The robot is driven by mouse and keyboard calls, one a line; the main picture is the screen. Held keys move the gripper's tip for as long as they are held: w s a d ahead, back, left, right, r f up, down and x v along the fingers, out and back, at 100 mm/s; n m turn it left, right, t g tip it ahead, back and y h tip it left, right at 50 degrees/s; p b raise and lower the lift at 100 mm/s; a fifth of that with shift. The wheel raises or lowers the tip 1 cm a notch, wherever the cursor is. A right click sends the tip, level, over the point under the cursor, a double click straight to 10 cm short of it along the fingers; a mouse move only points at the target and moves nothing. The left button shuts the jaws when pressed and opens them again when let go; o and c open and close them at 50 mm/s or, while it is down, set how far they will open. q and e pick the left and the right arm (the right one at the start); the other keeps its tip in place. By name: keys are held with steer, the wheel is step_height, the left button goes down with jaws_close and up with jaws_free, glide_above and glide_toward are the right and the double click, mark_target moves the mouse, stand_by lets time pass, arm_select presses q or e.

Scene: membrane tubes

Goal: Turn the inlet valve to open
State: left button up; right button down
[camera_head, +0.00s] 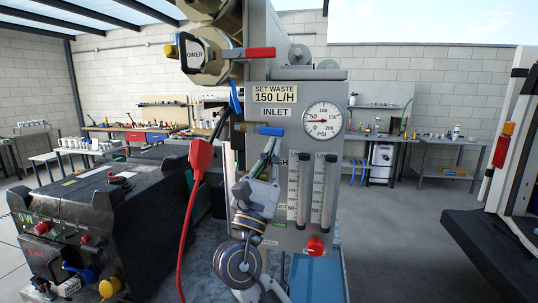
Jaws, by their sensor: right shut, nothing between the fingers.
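The inlet valve has a blue lever handle (264,130) that lies about level, pointing right, just under the INLET label (277,112) on the grey panel (335,90). My right gripper (271,148) rises from the bottom in front of the panel. Its fingers point up and are shut and empty. Their tips are just below the blue lever in the picture; I cannot tell whether they touch it. My left gripper is not in view.
A red lever (248,53) sits above. A pressure gauge (322,120) and two flow tubes (312,190) are on the panel, with a red knob (314,246) below. A red plug and cable (200,158) hang left. A black machine (85,220) stands at the left.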

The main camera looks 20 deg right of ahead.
steer(key=shift+s+d+r, duration=0.15)
steer(key=shift+f, duration=0.2)
stand_by(0.5)
